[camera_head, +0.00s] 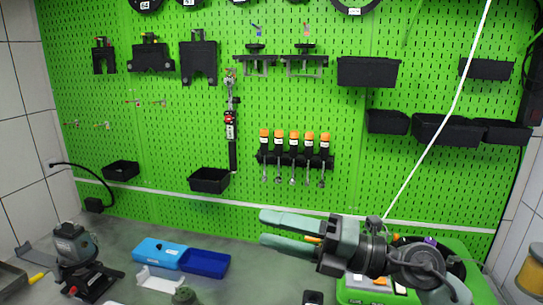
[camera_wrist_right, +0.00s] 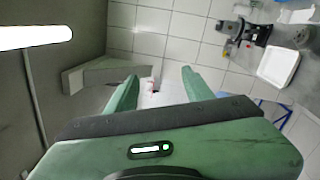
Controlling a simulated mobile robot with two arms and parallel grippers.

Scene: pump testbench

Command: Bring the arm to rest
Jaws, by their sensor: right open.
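My right gripper (camera_head: 276,230) reaches in from the lower right in the head view, above the bench, with its fingers pointing left. Its two green fingers are apart and nothing is between them. In the right wrist view the gripper (camera_wrist_right: 160,82) also shows open and empty, with tiled wall and a grey surface beyond the fingers. My left gripper is in neither view.
The grey bench (camera_head: 130,215) carries a blue case (camera_head: 205,263), a white tray (camera_head: 160,280) and a dark device (camera_head: 75,245) at the left. A green machine (camera_head: 370,292) lies under my right arm. Behind is a green pegboard (camera_head: 200,120) with tools and black bins.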

